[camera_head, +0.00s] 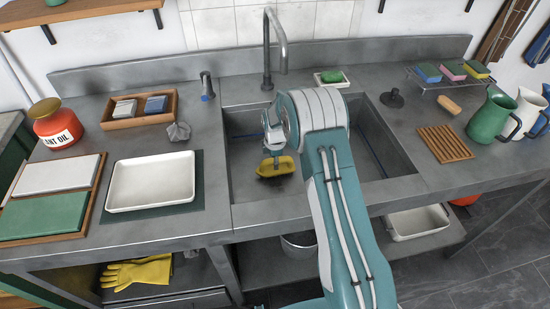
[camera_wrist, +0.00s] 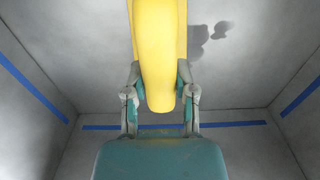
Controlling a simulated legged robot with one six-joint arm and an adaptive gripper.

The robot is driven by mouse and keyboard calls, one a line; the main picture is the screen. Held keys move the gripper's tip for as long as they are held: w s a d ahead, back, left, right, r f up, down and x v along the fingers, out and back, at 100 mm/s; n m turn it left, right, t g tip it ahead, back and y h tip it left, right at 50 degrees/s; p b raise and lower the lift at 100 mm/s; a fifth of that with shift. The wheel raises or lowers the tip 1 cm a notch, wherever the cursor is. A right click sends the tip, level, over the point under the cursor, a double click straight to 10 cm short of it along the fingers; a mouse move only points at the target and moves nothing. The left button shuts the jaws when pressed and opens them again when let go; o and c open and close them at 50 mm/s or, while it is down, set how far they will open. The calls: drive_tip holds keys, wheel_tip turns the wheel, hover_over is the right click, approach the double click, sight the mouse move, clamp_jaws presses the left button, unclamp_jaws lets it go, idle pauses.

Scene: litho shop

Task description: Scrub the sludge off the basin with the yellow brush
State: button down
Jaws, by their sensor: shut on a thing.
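The basin (camera_head: 245,196) is a grey rectangular sink set in the counter, with a blue line along its inner walls; its floor (camera_wrist: 80,45) fills the wrist view. The yellow brush (camera_head: 277,168) is low in the basin, left of its middle. It also shows in the wrist view (camera_wrist: 160,50), long and pointing away. My gripper (camera_head: 273,155) is shut on the brush, with one finger on each side of it (camera_wrist: 160,92). Dark sludge (camera_wrist: 198,40) shows right of the brush in the wrist view. The brush's underside and bristle contact are hidden.
A faucet (camera_head: 267,50) rises behind the basin. A white tray (camera_head: 150,183) stands left, and a wire rack (camera_head: 420,83) with several sponges stands right. A wooden slatted board (camera_head: 445,143) and green jug (camera_head: 490,115) are at the right.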

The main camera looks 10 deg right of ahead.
drive_tip(key=shift+s+r, duration=0.1)
drive_tip(key=shift+s, duration=1.25)
drive_tip(key=shift+s+f, duration=0.2)
drive_tip(key=shift+s, duration=2.6)
drive_tip(key=shift+s+r, duration=0.1)
drive_tip(key=shift+s, duration=1.4)
drive_tip(key=shift+a+r, duration=0.1)
drive_tip(key=shift+a, duration=1.05)
drive_tip(key=shift+w+f, duration=0.2)
drive_tip(key=shift+w, duration=3.5)
drive_tip(key=shift+w+r, duration=0.1)
drive_tip(key=shift+w, duration=2.85)
drive_tip(key=shift+r, duration=0.1)
drive_tip(key=shift+r, duration=2.95)
